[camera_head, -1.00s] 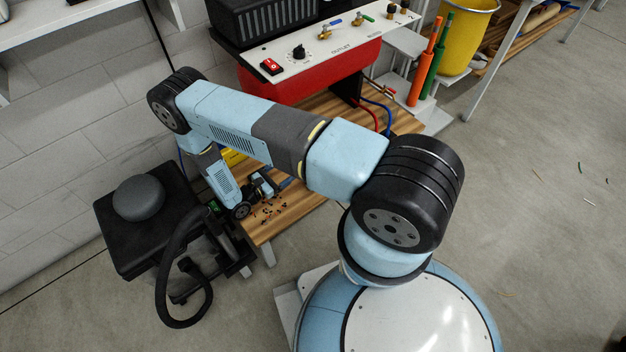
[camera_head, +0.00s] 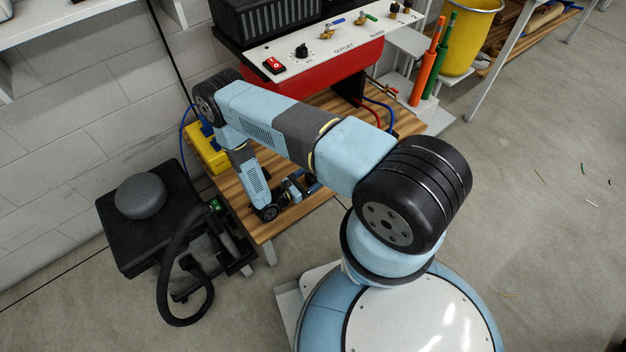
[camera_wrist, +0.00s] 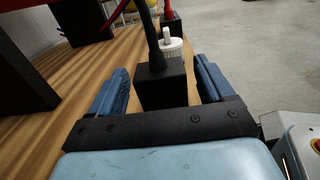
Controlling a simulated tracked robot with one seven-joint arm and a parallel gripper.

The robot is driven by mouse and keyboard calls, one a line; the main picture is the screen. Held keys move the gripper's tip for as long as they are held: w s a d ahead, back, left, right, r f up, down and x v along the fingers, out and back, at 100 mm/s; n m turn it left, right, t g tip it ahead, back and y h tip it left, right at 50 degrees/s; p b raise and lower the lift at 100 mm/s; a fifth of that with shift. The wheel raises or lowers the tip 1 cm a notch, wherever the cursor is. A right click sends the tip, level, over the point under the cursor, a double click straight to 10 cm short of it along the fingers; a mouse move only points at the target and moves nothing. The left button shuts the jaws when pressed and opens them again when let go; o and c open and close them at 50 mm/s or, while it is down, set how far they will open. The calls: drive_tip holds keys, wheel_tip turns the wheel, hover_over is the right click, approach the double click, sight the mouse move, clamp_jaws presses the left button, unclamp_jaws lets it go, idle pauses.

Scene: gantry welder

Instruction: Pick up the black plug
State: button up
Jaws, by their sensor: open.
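The black plug (camera_wrist: 163,90) is a dark block with a black cable (camera_wrist: 151,35) rising from its top. In the wrist view it stands upright on the wooden bench, between the two blue fingers of my gripper (camera_wrist: 160,70). The fingers are open, with a visible gap on each side of the plug. In the head view my gripper (camera_head: 304,187) is small, low over the bench, and partly hidden by my arm. I cannot make out the plug there.
Behind the plug stand a white knobbed piece (camera_wrist: 172,46) and a black block with a red part (camera_wrist: 171,24). A black support (camera_wrist: 28,82) is at left. The wooden bench (camera_head: 262,229) carries a yellow box (camera_head: 206,152) and a red unit (camera_head: 325,82).

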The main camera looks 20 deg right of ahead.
drive_tip(key=shift+w+d, duration=0.1)
drive_tip(key=shift+d, duration=0.15)
drive_tip(key=shift+c, duration=0.2)
drive_tip(key=c, duration=1)
